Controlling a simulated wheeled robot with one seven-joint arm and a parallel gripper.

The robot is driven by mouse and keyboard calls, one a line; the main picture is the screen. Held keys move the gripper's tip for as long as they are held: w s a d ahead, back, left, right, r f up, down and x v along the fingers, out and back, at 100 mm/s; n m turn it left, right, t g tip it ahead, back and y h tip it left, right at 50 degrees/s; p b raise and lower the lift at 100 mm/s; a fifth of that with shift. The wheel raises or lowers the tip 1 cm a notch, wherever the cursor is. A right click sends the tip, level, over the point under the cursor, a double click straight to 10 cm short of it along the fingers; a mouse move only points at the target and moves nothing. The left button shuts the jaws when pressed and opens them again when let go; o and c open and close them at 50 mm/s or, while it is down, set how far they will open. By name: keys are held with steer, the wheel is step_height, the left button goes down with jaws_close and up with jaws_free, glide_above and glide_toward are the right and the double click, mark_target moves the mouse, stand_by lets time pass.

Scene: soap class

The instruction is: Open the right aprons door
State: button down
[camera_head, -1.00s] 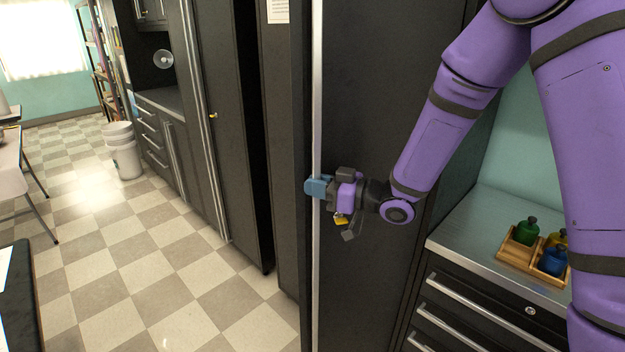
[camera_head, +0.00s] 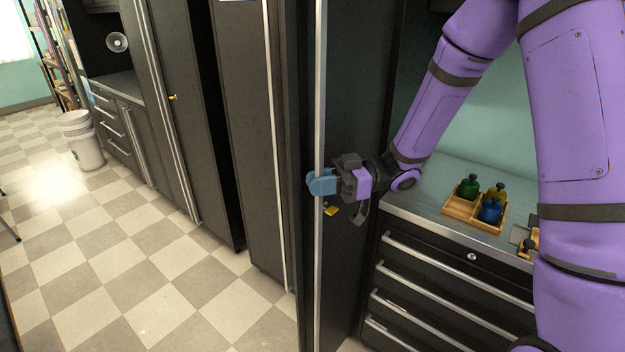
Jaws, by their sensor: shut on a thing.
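A tall dark cabinet door (camera_head: 357,110) with a long vertical metal edge handle (camera_head: 319,265) stands right of centre. The door is swung partly out, seen at a steep angle. My gripper (camera_head: 321,183) is shut on this handle at about mid-height, with its blue fingers around the metal strip. A small yellow piece (camera_head: 331,210) shows just below my gripper. Another tall dark door (camera_head: 250,130) with its own metal edge strip is to the left. The cabinet's inside is hidden from this view.
To the right, a drawer cabinet (camera_head: 440,290) has a metal top with a wooden tray (camera_head: 461,206) of coloured bottles. More dark cabinets (camera_head: 170,60) line the left. White buckets (camera_head: 85,150) stand at far left. The checkered floor (camera_head: 150,270) at left is clear.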

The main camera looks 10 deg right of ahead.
stand_by(0.3)
steer(key=c, duration=1.4)
jaws_free()
steer(key=d, duration=0.7)
steer(key=w+d, duration=0.1)
steer(key=d, duration=0.2)
steer(key=shift+w+d, duration=0.1)
steer(key=shift+d, duration=0.3)
